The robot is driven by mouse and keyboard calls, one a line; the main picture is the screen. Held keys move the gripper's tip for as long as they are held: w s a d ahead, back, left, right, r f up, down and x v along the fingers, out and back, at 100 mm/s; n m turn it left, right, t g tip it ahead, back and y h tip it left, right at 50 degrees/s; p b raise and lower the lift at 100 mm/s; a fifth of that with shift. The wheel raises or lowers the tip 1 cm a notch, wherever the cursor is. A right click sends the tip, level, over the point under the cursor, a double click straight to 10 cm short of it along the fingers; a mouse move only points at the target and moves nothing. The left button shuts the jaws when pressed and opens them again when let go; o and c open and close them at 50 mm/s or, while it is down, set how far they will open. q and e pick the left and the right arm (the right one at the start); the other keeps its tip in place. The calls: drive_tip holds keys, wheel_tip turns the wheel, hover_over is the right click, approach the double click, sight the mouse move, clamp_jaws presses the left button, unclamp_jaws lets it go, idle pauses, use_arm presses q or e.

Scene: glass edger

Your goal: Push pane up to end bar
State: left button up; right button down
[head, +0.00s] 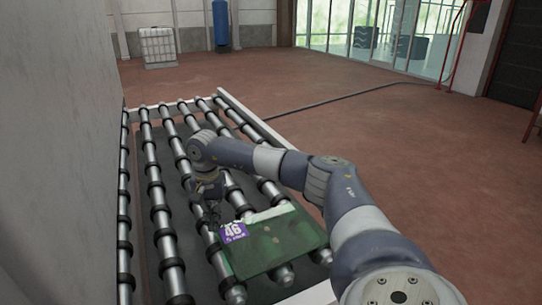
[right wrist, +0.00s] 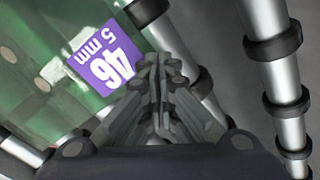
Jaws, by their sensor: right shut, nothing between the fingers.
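The pane (head: 285,246) is a green, see-through sheet lying flat on the rollers at the near right of the conveyor. A purple label (head: 234,232) reading "46" and "5 mm" is at its left corner. In the right wrist view, the pane (right wrist: 40,35) fills the upper left. My right gripper (head: 213,217) is shut and empty, pointing down at the pane's left edge by the label; its closed fingers (right wrist: 161,68) show beside the label. I cannot tell whether they touch the pane. A pale bar (head: 160,104) crosses the conveyor's far end. My left gripper is out of view.
Black-ringed metal rollers (head: 158,208) run lengthwise with dark gaps between them. A pale rail (head: 248,118) edges the conveyor's right side. A tall grey wall (head: 60,130) stands close on the left. The rollers beyond my right gripper are clear.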

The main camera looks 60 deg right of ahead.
drive_tip(key=shift+w+a, duration=0.45)
drive_tip(key=shift+a, duration=0.3)
drive_tip(key=shift+w+a, duration=0.4)
drive_tip(key=shift+a, duration=0.35)
drive_tip(key=shift+f, duration=0.1)
drive_tip(key=shift+f+b, duration=0.3)
drive_tip(key=shift+f, duration=0.4)
drive_tip(key=shift+s+d, duration=0.4)
drive_tip(key=shift+d, duration=0.3)
drive_tip(key=shift+s+d, duration=0.4)
drive_tip(key=shift+d, duration=0.35)
drive_tip(key=shift+s+d, duration=0.4)
drive_tip(key=shift+d, duration=0.3)
drive_tip(key=shift+a, duration=0.15)
